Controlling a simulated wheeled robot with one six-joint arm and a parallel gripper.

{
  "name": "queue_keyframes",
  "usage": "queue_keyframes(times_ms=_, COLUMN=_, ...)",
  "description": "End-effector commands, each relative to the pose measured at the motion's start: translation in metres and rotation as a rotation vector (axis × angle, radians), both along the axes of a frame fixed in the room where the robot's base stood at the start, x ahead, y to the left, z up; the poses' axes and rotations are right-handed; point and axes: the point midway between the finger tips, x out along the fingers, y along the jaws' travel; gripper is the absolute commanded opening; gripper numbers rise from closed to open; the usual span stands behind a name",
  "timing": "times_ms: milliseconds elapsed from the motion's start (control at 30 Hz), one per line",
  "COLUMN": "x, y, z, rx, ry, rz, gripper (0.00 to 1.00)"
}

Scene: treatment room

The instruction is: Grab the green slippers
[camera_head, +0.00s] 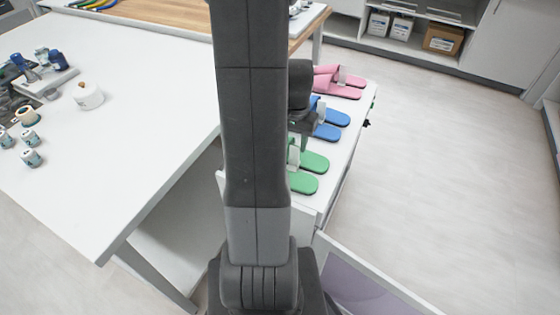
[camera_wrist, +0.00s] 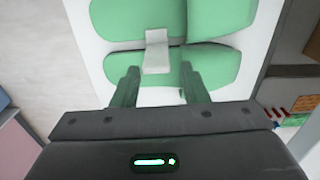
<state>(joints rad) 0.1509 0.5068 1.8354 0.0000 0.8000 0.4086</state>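The pair of green slippers (camera_head: 307,162) lies on a narrow white surface, partly hidden behind my arm in the head view. In the wrist view the green slippers (camera_wrist: 214,66) lie side by side, cut off by the top edge. A pale clip or band (camera_wrist: 157,50) spans the inner edges of the two. My gripper (camera_wrist: 160,68) is open, with its two fingers apart over the nearer slipper and the pale band between and just ahead of them. I cannot tell whether the fingers touch the slipper. In the head view my arm hides most of the gripper.
Blue slippers (camera_head: 330,121) and pink slippers (camera_head: 340,83) lie farther along the same white surface (camera_head: 346,146). A white table (camera_head: 130,130) with bottles and a small white pot (camera_head: 88,96) stands at left. The floor (camera_head: 450,170) at right is clear.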

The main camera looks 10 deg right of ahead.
Motion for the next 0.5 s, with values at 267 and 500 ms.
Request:
queue_keyframes(times_ms=267, x=-0.002, y=0.0, z=-0.024, rx=0.0, ry=0.002, rz=0.0, gripper=0.4)
queue_keyframes(times_ms=500, x=-0.004, y=-0.001, z=-0.058, rx=0.0, ry=0.002, rz=0.0, gripper=0.4)
